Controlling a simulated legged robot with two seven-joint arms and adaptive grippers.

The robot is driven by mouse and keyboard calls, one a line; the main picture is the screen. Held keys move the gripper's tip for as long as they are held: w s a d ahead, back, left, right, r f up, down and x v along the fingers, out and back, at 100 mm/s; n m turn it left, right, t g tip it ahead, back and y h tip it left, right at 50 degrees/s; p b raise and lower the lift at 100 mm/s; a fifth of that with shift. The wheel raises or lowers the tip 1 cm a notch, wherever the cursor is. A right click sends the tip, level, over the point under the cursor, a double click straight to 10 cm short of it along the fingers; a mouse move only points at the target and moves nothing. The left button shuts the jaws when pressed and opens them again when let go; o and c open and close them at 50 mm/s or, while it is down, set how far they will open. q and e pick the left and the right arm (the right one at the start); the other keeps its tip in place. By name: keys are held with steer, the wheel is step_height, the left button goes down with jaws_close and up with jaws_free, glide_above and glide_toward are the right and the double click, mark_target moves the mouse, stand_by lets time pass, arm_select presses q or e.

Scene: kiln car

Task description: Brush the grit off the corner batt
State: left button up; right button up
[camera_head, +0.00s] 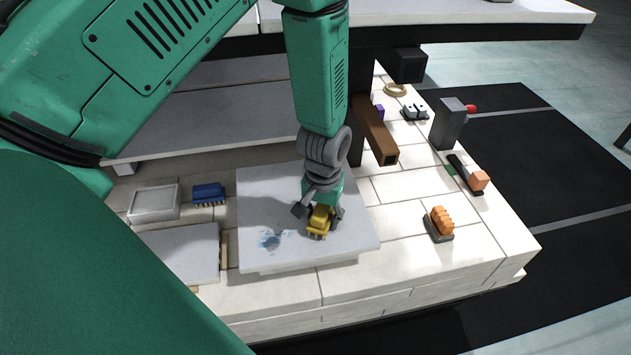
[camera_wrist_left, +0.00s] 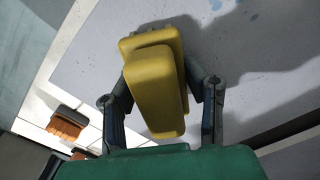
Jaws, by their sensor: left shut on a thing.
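The corner batt (camera_head: 275,212) is a pale grey slab near the front of the white brick deck. A bluish patch with small specks (camera_head: 270,240) marks its front left part; the grit cannot be told apart from it. My left gripper (camera_head: 322,212) is shut on a yellow brush (camera_head: 319,224) just above or on the batt, right of the patch. Whether the brush touches the batt is hard to tell. My right gripper is not in view.
A blue brush (camera_head: 209,193) and a pale tray (camera_head: 154,203) lie left of the batt, with another grey slab (camera_head: 183,250) in front. An orange brush (camera_head: 439,222) and a grey block (camera_head: 447,128) stand at right.

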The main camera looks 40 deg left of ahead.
mark_target(348, 221)
arm_select(q)
steer(key=shift+w+d, duration=0.75)
steer(key=shift+w+d+p, duration=0.45)
steer(key=shift+w+d, duration=0.9)
steer(key=shift+w, duration=0.05)
steer(key=shift+s+a+p, duration=0.7)
steer(key=shift+s+a, duration=0.1)
steer(key=shift+s, duration=0.15)
steer(key=shift+s+a, duration=0.5)
steer(key=shift+s+a+p, duration=0.65)
steer(key=shift+s+p, duration=0.1)
steer(key=shift+s, duration=0.15)
steer(key=shift+s+a, duration=0.55)
steer(key=shift+a, duration=0.05)
